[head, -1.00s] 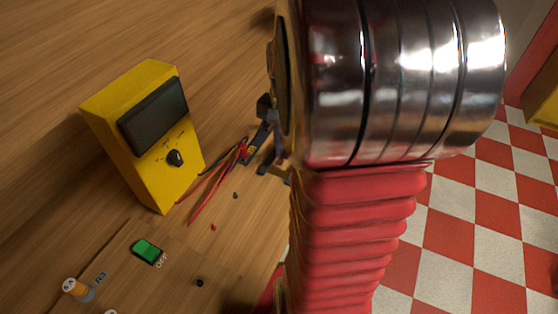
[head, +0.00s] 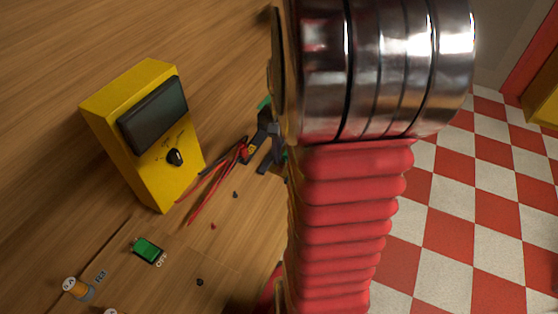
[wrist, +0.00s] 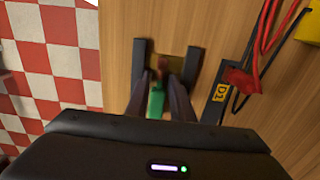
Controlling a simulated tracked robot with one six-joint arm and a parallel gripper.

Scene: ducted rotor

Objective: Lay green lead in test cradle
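My gripper (wrist: 161,90) points down in the wrist view, with its two dark fingers close around the green lead (wrist: 156,103). The fingers look shut on it. A dark reddish bit shows past the green, between the fingertips. Beyond the tips is a cradle-like fixture with a left dark bar (wrist: 139,58), a right dark bar (wrist: 194,64) and a brass-coloured plate between them. The lead appears above or between the bars; contact is unclear. In the head view, my arm hides most of this, but a bit of green (head: 264,102) shows beside dark parts.
A dark block labelled D1 (wrist: 217,97) with red and black wires (wrist: 262,45) lies close at right. The head view shows a yellow meter (head: 150,135), a green switch marked OFF (head: 147,250) and small loose bits. Beyond the wooden top is a checkered floor (head: 450,220).

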